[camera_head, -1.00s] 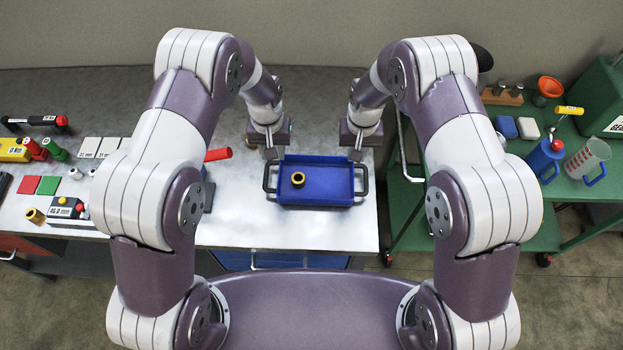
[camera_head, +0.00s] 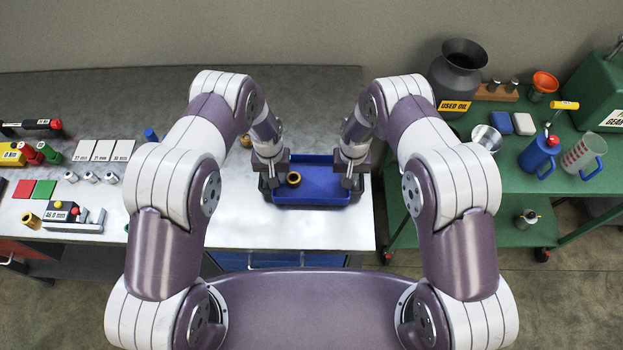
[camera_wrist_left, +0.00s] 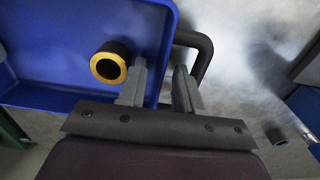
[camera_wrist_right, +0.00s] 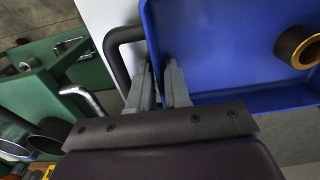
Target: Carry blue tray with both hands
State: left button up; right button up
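The blue tray (camera_head: 318,190) rests on the metal worktop with its long sides running left to right. A brass-and-black ring (camera_head: 294,178) lies in its left part; it also shows in the left wrist view (camera_wrist_left: 110,64). A black handle sticks out at each end of the tray, seen in the left wrist view (camera_wrist_left: 205,50) and the right wrist view (camera_wrist_right: 112,48). My left gripper (camera_wrist_left: 162,78) is open at the left end, its fingers beside the handle and tray wall. My right gripper (camera_wrist_right: 160,78) is open likewise at the right end. Contact is unclear.
The metal worktop (camera_head: 230,225) is clear in front of the tray. Tools and small parts lie at its left. A green cart (camera_head: 505,180) stands at the right with a used-oil can (camera_head: 458,75), a blue jug (camera_head: 540,153) and a measuring jug (camera_head: 585,155).

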pick_arm(q)
jog(key=c, duration=0.6)
pick_arm(e)
grip_shut()
pick_arm(q)
grip_shut()
dwell(0.6)
